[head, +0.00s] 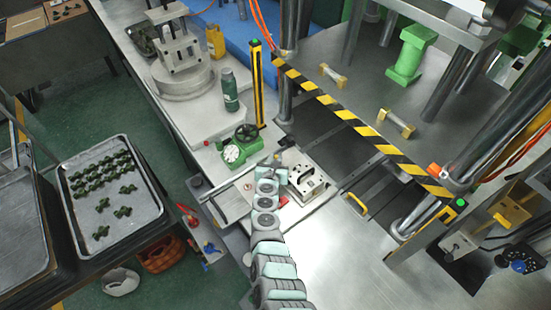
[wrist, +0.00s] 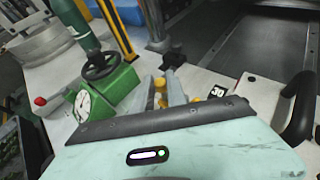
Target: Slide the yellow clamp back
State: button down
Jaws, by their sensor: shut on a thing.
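My gripper (wrist: 172,90) shows in the wrist view, its grey fingers partly hidden behind the dark edge of my own wrist. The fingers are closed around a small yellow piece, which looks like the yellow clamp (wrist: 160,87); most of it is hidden. A second yellow bit (wrist: 218,91) shows to the right, by a black-and-white tag. In the head view my gripper (head: 277,166) is between the green gauge unit and the metal mold block (head: 306,181).
The green gauge unit (head: 240,147) with its black handwheel stands just left of my gripper. The press with a striped bar (head: 355,122) is at the right. A yellow handle (head: 357,203) lies right of the mold block.

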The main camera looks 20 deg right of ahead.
jog(key=shift+w+a+f+b, duration=0.1)
jog(key=shift+w+f+b, duration=0.2)
jog(key=shift+b, duration=0.3)
jog(key=shift+w+a+r+b, duration=0.1)
jog(key=shift+w+a+b, duration=0.1)
jog(key=shift+w+b, duration=0.45)
jog(key=shift+w+a+b, duration=0.15)
jog(key=shift+w+b, duration=0.35)
jog(key=shift+b, duration=0.1)
jog(key=c, duration=1.3)
grip_release()
jog(key=shift+w+r, duration=0.1)
jog(key=shift+r, duration=0.05)
jog(key=shift+c, duration=0.2)
